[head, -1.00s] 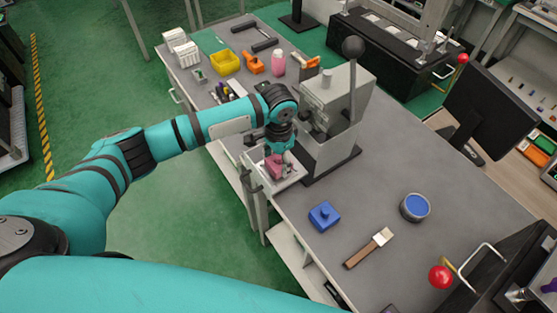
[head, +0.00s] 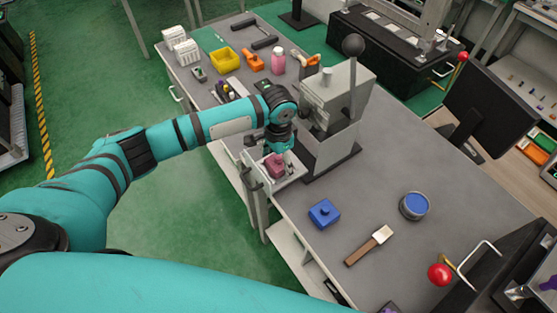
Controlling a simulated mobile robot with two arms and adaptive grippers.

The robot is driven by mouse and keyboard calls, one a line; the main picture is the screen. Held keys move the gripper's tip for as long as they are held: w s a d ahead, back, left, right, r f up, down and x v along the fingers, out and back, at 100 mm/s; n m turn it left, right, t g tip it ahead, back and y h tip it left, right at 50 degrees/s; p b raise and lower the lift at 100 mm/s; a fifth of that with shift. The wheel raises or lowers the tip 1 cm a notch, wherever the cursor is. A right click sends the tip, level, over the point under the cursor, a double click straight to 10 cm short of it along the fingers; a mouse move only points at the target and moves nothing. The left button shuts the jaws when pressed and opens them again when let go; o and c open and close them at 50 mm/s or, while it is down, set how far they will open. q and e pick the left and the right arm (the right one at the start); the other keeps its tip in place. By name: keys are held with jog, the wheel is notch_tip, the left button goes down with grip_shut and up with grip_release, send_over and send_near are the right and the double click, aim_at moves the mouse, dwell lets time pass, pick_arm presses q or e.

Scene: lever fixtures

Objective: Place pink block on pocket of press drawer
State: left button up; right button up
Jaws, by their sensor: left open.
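The pink block (head: 275,166) sits in the open press drawer (head: 292,178), at its pocket area; whether it is fully seated in the pocket I cannot tell. The press (head: 333,100), a grey machine with a black-knobbed lever (head: 353,80), stands on the bench just behind the drawer. My left gripper (head: 279,154) is open, pointing down right over the block, and partly hides the drawer's far side. Its fingers are small and dark here. My right gripper is not in view.
A blue block (head: 324,213), a brush (head: 370,245) and a round blue-topped tin (head: 414,206) lie on the bench to the right. A yellow bin (head: 226,61), an orange tool and a pink bottle (head: 278,61) stand at the back. A red-knobbed lever (head: 440,274) is at lower right.

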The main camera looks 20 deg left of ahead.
pick_arm(q)
notch_tip(320, 180, up, 11)
jog(key=shift+f+b, duration=0.15)
jog(key=shift+b, duration=1.05)
jog(key=shift+r, duration=0.7)
